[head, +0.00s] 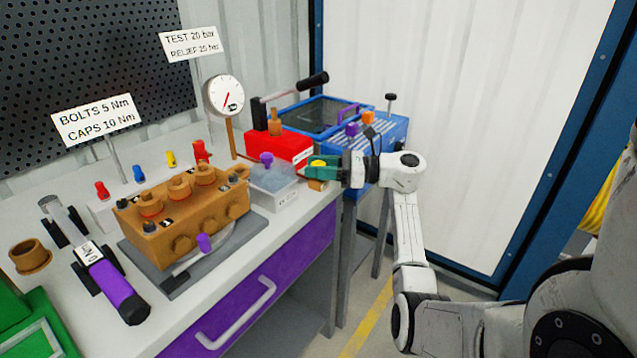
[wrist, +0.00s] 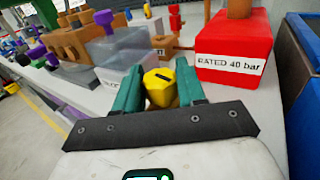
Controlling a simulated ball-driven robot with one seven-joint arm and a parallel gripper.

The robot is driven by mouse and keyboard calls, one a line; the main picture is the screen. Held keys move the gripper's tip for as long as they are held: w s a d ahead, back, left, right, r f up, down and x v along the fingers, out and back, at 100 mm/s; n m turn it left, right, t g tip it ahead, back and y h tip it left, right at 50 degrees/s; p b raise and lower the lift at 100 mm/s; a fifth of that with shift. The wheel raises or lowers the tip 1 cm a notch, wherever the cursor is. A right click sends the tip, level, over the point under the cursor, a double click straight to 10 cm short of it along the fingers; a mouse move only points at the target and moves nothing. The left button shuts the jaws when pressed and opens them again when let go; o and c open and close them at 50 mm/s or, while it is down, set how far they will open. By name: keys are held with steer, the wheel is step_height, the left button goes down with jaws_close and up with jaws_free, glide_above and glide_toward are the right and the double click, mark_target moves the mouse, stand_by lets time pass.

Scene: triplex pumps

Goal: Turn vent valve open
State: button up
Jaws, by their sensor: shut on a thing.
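The vent valve's yellow knob (wrist: 159,88) has a dark mark on its top face. In the wrist view it sits between the two teal fingers of my gripper (wrist: 161,84), which are shut on it.
The red box (head: 278,148) with a lever stands just behind my gripper. A clear lidded box (head: 272,190) is left of it. An orange pump block (head: 185,212) and a pressure gauge (head: 224,96) are farther left. A blue crate (head: 390,128) stands at the right.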

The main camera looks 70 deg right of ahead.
steer(key=shift+w+f+n+g+y+b, duration=0.15)
steer(key=shift+n+g+y+b, duration=0.15)
steer(key=shift+n+y+b, duration=0.6)
steer(key=shift+s+f+n+g+y+b, duration=0.1)
steer(key=shift+n+g+y+b, duration=0.15)
steer(key=shift+y+b, duration=0.7)
steer(key=shift+g+b, duration=0.25)
steer(key=shift+b, duration=0.65)
steer(key=shift+r+n+y+b, duration=0.2)
steer(key=shift+n+y+b, duration=0.1)
steer(key=shift+n+y, duration=0.05)
steer(key=o, duration=0.9)
steer(key=shift+o, duration=0.2)
steer(key=v, duration=1)
steer(key=shift+s+d, duration=0.25)
steer(key=shift+s, duration=0.05)
